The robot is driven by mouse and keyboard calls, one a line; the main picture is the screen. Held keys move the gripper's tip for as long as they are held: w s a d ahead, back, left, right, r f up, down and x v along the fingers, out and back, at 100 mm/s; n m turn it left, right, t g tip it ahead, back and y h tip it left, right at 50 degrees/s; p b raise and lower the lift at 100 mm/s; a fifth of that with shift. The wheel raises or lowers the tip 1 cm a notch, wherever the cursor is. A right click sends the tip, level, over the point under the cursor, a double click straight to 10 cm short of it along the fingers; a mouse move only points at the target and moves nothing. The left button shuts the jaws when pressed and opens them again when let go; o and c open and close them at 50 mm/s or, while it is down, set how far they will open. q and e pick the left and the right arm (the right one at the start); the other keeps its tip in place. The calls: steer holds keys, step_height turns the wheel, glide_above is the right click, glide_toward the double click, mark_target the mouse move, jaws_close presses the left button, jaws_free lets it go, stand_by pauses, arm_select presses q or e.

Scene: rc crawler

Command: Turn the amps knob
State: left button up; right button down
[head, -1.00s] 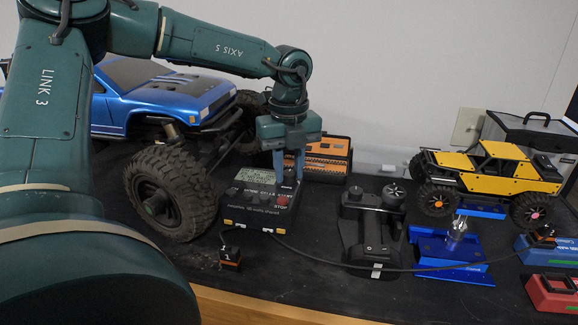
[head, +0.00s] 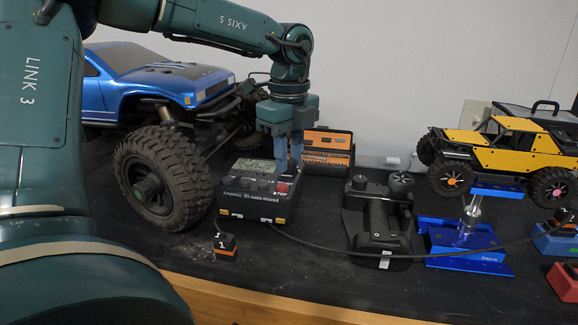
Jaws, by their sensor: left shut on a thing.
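The charger (head: 255,205) is a dark box with a grey screen, a row of small buttons and a red STOP button on the black bench top. My left gripper (head: 289,168) comes down from above at the charger's back right corner. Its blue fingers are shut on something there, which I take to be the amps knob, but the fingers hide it. My right gripper is not in view.
A blue crawler (head: 155,78) with a large tyre (head: 163,185) stands left of the charger. An orange case (head: 328,150) is behind. A black transmitter (head: 375,215), blue stand (head: 465,245) and yellow crawler (head: 500,150) are right. A cable crosses in front.

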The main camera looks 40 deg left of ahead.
mark_target(289, 160)
arm_select(q)
steer(key=shift+n+b, duration=0.7)
steer(key=shift+n, duration=0.5)
steer(key=o, duration=1)
step_height(289, 160, up, 13)
steer(key=p, duration=0.1)
